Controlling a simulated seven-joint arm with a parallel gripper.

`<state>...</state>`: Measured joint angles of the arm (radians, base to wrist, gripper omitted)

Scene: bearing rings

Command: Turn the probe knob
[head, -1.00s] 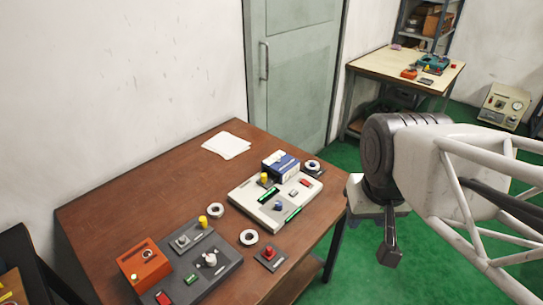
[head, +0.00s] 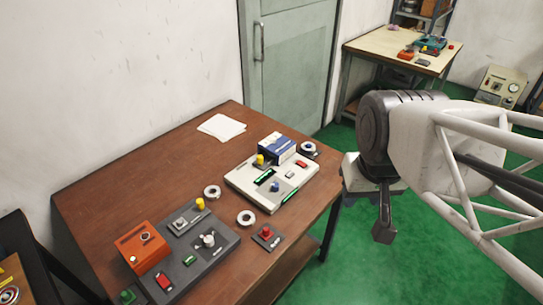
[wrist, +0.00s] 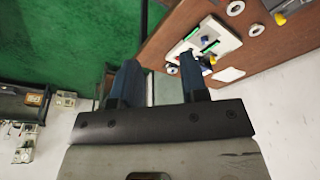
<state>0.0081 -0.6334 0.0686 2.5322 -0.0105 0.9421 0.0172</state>
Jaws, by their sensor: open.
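Several knobs sit on the brown table (head: 120,180), and I cannot tell which is the probe knob. A light panel (head: 242,187) carries a yellow knob (head: 260,160) and a blue knob (head: 275,187). A dark panel (head: 215,255) carries a pale knob (head: 208,240), a grey knob (head: 180,223) and a yellow knob (head: 200,204). My gripper (head: 384,225) hangs off the table's right side, apart from all of them. In the wrist view my gripper (wrist: 160,82) has its two blue fingers spread with nothing held; the light panel (wrist: 222,45) shows beyond them.
An orange box (head: 142,250) and a small red-button box (head: 267,236) stand near the dark panel. White rings (head: 246,225) lie between the panels. A blue-and-white box (head: 278,148) stands behind the light panel. Paper (head: 222,127) lies at the back; the table's left half is mostly clear.

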